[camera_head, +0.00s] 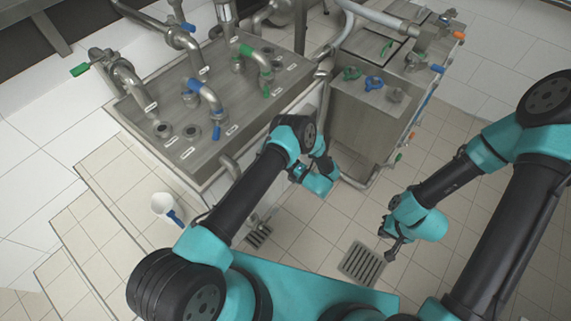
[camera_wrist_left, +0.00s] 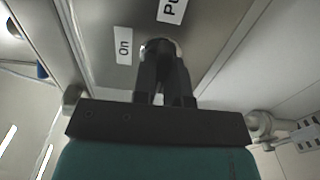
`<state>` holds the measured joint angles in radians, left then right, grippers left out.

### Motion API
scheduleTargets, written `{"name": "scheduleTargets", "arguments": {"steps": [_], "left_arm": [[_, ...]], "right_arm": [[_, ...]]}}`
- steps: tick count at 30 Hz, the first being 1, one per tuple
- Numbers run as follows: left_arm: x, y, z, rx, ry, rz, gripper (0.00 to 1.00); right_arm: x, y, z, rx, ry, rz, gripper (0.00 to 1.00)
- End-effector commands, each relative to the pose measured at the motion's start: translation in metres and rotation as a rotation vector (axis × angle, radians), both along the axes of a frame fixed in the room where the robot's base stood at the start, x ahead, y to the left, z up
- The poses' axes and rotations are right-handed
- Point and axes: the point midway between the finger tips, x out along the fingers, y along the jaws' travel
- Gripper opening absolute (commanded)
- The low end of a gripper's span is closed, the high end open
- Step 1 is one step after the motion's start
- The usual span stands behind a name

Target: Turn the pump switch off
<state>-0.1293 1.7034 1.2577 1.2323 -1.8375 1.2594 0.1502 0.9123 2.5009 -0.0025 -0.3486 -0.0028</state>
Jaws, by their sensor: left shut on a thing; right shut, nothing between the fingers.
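In the left wrist view, the pump switch (camera_wrist_left: 160,43) is on a grey metal panel (camera_wrist_left: 105,20), with an "On" label (camera_wrist_left: 124,51) to its left and a partly cut-off label starting "Pu" (camera_wrist_left: 173,8) above it. My left gripper (camera_wrist_left: 165,58) is shut on the switch; its dark fingers hide most of it, so its setting cannot be told. In the head view, my left wrist is beside the metal box (camera_head: 370,125), and its fingers and the switch are hidden there. My right gripper (camera_head: 388,247) is shut and empty, above the tiled floor.
A steel table with pipes and blue and green valves (camera_head: 190,110) stands at the left. Blue and green handwheels (camera_head: 373,83) sit on the metal box. A white ladle-like cup with a blue handle (camera_head: 163,204) is at lower left. Floor drains (camera_head: 361,264) lie in front.

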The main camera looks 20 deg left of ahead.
Motion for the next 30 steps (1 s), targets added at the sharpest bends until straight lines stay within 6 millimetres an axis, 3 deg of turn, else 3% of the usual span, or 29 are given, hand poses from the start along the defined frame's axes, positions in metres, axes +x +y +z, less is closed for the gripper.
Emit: {"name": "scheduleTargets", "arguments": {"steps": [12, 13, 20, 30], "left_arm": [[-0.0002, -0.0004, -0.0002, -0.004, -0.009, -0.001, 0.0], [-0.0002, -0.0004, -0.0002, -0.004, -0.009, -0.001, 0.16], [-0.0001, -0.0002, -0.0001, -0.003, -0.008, 0.0, 0.38], [-0.0012, -0.0033, -0.0001, -0.003, -0.007, -0.001, 0.38]], "right_arm": [[0.0, 0.0, 0.0, 0.0, 0.0, 0.0, 0.0], [0.0, 0.0, 0.0, 0.0, 0.0, 0.0, 0.0], [0.0, 0.0, 0.0, 0.0, 0.0, 0.0, 0.0], [0.0, 0.0, 0.0, 0.0, 0.0, 0.0, 0.0]]}}
